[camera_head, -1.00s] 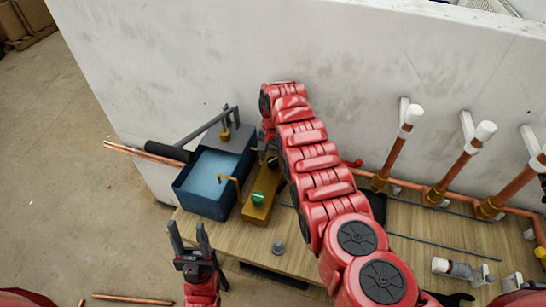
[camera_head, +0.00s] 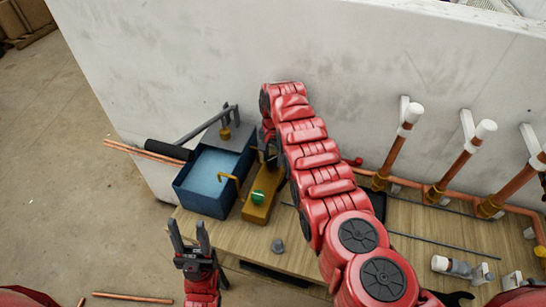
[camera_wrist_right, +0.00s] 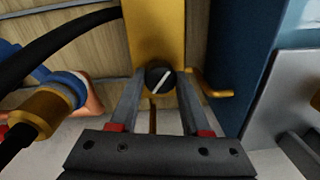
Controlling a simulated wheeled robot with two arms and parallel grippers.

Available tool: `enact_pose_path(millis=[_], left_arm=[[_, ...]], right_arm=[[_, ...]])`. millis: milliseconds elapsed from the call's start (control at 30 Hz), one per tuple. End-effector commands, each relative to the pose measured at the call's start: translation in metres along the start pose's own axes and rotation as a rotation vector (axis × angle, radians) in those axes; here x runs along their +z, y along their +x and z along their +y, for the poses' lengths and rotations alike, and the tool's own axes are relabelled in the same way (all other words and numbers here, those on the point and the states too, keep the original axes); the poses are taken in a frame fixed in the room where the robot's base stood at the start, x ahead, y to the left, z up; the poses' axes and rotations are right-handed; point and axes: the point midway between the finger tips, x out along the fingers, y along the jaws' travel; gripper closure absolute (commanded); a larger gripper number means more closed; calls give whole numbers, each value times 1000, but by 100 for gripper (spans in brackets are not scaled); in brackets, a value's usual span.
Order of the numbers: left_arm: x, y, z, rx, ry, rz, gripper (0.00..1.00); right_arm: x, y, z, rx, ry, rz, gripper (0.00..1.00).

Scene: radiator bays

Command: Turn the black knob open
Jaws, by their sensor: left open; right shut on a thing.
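The black knob (camera_wrist_right: 160,77) shows in the right wrist view as a round cap with a slanted white line, at the end of a yellow block (camera_wrist_right: 156,30). My right gripper (camera_wrist_right: 160,84) has one finger on each side of it and is shut on it. In the head view the yellow block (camera_head: 256,208) lies on the wooden board with a green knob (camera_head: 258,197) on top; the black knob is hidden there by my right arm. My left gripper (camera_head: 189,236) is open and empty, left of the board's front edge.
A blue tub (camera_head: 202,206) stands just left of the block, with a bent yellow pipe between them. Copper pipes with white caps (camera_head: 413,114) rise at the right. A white wall stands behind.

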Motion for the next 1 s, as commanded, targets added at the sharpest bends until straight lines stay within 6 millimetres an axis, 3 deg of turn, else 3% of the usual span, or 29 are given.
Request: enact_pose_path(millis=[267, 1000], left_arm=[[2, -10, 0, 0, 0, 0, 50], [11, -65, 3, 0, 0, 0, 50]], right_arm=[[-1, 2, 0, -2, -88, -1, 100], [-1, 3, 0, 0, -586, -22, 100]])
